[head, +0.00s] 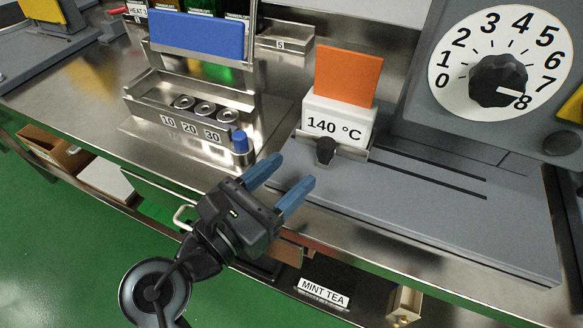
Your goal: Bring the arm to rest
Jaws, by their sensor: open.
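My gripper (286,176) is in the middle of the head view, over the front edge of the steel counter (90,119). Its two blue fingers are spread apart with nothing between them. The fingers point up and to the right, toward a white block marked 140 °C (337,122) on the grey machine base. An orange plate (348,75) stands upright on that block, and a black knob (325,150) is at its front. I cannot tell whether the fingertips touch the grey base.
A steel rack (160,95) with labels 10, 20 and 30 and a blue plate (196,36) stands left of the gripper. A small blue-topped cylinder (240,142) is close by. A large dial (498,80) is at right. A MINT TEA shelf (323,293) lies below. The counter's left part is clear.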

